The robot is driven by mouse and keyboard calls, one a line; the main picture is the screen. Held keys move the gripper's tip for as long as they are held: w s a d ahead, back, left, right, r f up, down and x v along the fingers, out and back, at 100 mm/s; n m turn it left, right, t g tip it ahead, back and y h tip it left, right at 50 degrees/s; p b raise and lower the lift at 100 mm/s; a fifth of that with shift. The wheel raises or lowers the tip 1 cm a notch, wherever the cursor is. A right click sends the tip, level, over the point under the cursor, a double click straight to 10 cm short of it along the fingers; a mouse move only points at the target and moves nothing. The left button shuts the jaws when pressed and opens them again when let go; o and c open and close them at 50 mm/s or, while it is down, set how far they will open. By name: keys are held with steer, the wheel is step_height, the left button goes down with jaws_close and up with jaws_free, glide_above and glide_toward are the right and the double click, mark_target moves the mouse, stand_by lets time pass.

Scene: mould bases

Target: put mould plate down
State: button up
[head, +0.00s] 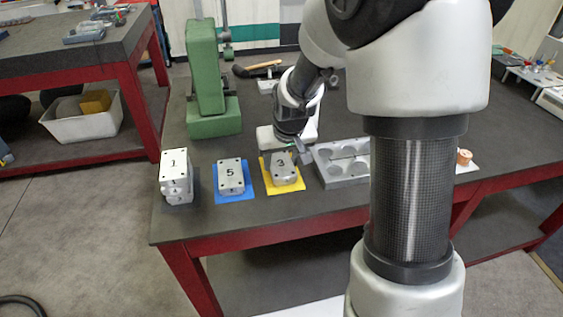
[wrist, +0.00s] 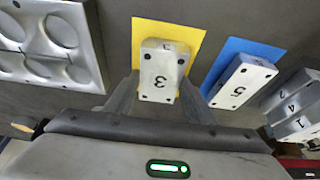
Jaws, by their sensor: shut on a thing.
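My gripper (head: 284,158) reaches down over the yellow mat (head: 291,188). In the wrist view its two fingers (wrist: 160,88) flank the silver mould plate marked 3 (wrist: 160,70), and it is shut on that plate. The plate also shows in the head view (head: 285,174), partly hidden by the gripper. It is level and low at the yellow mat (wrist: 190,34); I cannot tell whether it rests on the mat or on another plate. A plate marked 5 (head: 231,174) lies on the blue mat (head: 236,197). Plate 1 (head: 174,163) tops a stack on the dark mat at the left.
A grey tray with round pockets (head: 338,180) stands close to the right of the yellow mat. A green press (head: 208,85) stands behind the plates. A hammer (head: 262,66) lies further back. The table's front edge runs just before the mats.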

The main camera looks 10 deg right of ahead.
steer(key=shift+f, duration=0.2)
steer(key=o, duration=1.5)
steer(key=shift+f, duration=0.1)
